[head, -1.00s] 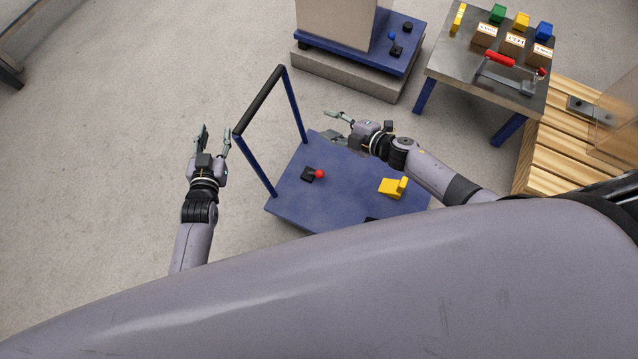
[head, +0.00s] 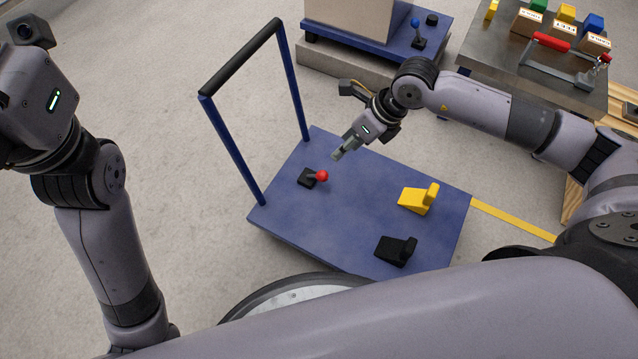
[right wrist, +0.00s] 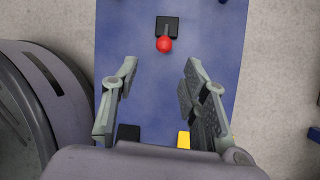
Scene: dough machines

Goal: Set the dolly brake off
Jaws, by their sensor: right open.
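A blue dolly (head: 330,225) with a dark push handle (head: 245,55) stands in front of me. On its deck is a small lever with a red knob (head: 321,176) on a black base (head: 306,179); the knob also shows in the right wrist view (right wrist: 164,44). A yellow pedal-like block (head: 413,202) and a black one (head: 393,251) stand on the deck nearer me. My right gripper (head: 345,148) is above the deck, up and right of the red knob. In the right wrist view its open, empty fingers (right wrist: 161,72) have the knob beyond them. My left gripper's fingers are out of frame.
Another blue platform (head: 385,40) with a box and a blue-knobbed lever (head: 415,25) stands behind. A metal table (head: 500,60) with a red-handled device (head: 552,42) is at the upper right. A yellow floor line (head: 515,220) runs right of the dolly. Floor left of the dolly is clear.

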